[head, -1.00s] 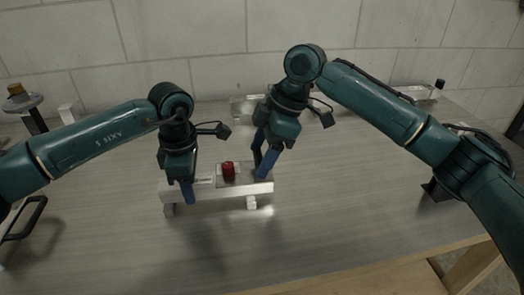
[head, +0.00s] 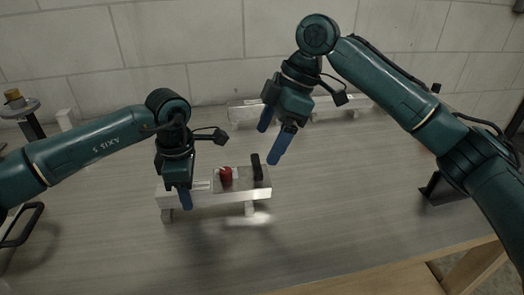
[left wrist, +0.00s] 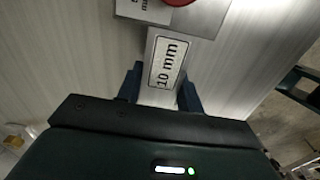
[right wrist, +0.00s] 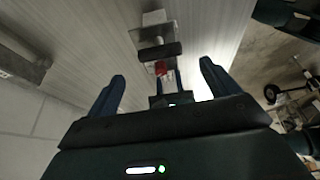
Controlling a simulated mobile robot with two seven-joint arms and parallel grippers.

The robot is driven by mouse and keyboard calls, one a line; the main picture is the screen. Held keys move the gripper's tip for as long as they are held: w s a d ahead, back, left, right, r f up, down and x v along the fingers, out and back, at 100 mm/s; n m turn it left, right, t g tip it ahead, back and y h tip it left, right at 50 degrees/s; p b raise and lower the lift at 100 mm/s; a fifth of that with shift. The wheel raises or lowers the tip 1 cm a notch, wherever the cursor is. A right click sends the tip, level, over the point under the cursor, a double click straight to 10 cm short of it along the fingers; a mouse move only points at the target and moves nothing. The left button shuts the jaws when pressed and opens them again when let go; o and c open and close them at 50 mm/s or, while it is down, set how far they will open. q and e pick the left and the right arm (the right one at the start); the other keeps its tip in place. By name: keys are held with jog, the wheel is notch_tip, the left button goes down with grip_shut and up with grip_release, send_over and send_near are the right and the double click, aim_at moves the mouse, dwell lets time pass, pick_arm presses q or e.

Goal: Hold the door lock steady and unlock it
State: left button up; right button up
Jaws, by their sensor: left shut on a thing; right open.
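The door lock is a pale metal bar (head: 225,198) on short feet, standing on the table. A red knob (head: 226,177) sits on a plate near its middle, and a black handle (head: 257,168) stands upright at its right end. My left gripper (head: 184,195) is shut on the bar's left end; the left wrist view shows the "10 mm" label (left wrist: 168,64) between its fingers. My right gripper (head: 268,146) is open and empty, above the black handle and apart from it. The right wrist view shows the handle (right wrist: 160,52) beyond the spread fingers.
A long pale metal piece (head: 243,116) lies at the back of the table near the block wall. A round-topped stand (head: 18,106) is at the far left. The grey table (head: 330,220) is clear in front and to the right of the lock.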

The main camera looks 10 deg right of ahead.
jog(key=v, duration=0.6)
jog(key=shift+r, duration=0.2)
jog(key=shift+d, duration=0.1)
pick_arm(q)
jog(key=o, duration=1.2)
